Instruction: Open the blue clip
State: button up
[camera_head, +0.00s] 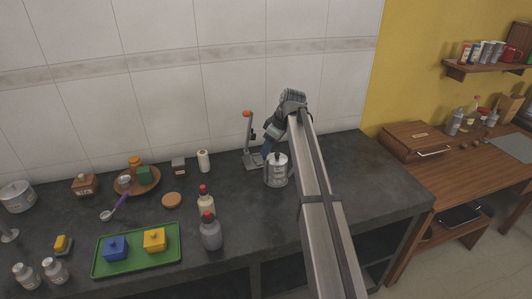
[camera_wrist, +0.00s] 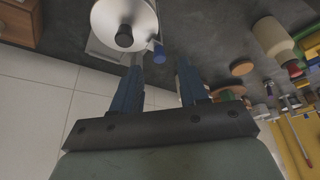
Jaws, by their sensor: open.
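A steel canister (camera_head: 277,172) stands on the dark counter near the back wall, beside my arm. In the wrist view its round lid (camera_wrist: 103,22) with a black knob is at the upper left. The blue clip (camera_wrist: 158,52) is at the canister's right edge in that view. I cannot make it out in the head view. My gripper (camera_head: 267,148) is just behind and above the canister in the head view. In the wrist view its blue fingers (camera_wrist: 159,72) are open and empty, with the clip just beyond the fingertips, between their lines. Whether the clip is closed cannot be told.
A grey stand with an orange knob (camera_head: 247,114) is close behind the canister. Two bottles (camera_head: 207,203) stand to the left. The counter between canister and bottles is clear.

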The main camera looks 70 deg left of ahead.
jog(key=shift+x, duration=1.75)
grip_shut()
